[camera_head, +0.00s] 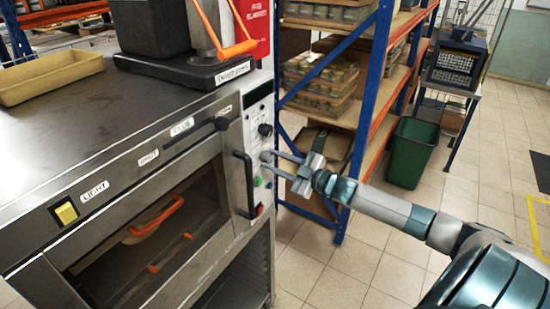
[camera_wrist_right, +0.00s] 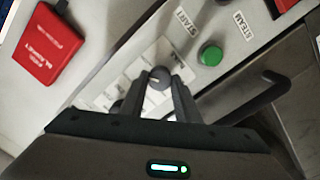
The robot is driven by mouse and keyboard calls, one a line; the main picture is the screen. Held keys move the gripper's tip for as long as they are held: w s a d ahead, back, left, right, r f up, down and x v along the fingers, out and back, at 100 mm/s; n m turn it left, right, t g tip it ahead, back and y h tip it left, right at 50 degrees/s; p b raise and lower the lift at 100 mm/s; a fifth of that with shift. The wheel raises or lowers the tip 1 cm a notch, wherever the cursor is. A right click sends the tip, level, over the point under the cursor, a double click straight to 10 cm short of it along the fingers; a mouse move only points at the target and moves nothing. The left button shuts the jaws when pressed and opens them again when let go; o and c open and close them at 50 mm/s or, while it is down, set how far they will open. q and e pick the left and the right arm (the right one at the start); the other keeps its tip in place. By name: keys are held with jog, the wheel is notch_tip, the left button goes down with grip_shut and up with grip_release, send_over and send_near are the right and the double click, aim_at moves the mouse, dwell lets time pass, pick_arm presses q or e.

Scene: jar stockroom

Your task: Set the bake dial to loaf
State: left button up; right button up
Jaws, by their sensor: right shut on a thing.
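The oven (camera_head: 110,160) stands at the left of the head view, with a narrow control panel on its right front edge. My right gripper (camera_head: 268,163) reaches that panel from the right. In the right wrist view its two fingers (camera_wrist_right: 158,92) are shut on a small round dial (camera_wrist_right: 158,76) with a pale pointer line. A white label plate with small print lies behind the dial; the fingers cover part of it and I cannot read its words or the setting. My left gripper is not in view.
A green button (camera_wrist_right: 210,54) sits beside the dial, near START and STEAM labels. A dark knob (camera_head: 265,130) is above my gripper. The oven door handle (camera_head: 246,185) is close by on the left. A blue-and-orange shelf rack (camera_head: 372,75) and green bin (camera_head: 411,152) stand behind.

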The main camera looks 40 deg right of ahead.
jog(key=m+p, duration=0.1)
jog(key=m, duration=0.2)
jog(key=shift+m, duration=1)
jog(key=o, duration=1)
jog(key=shift+o, duration=0.2)
jog(key=shift+s, duration=0.1)
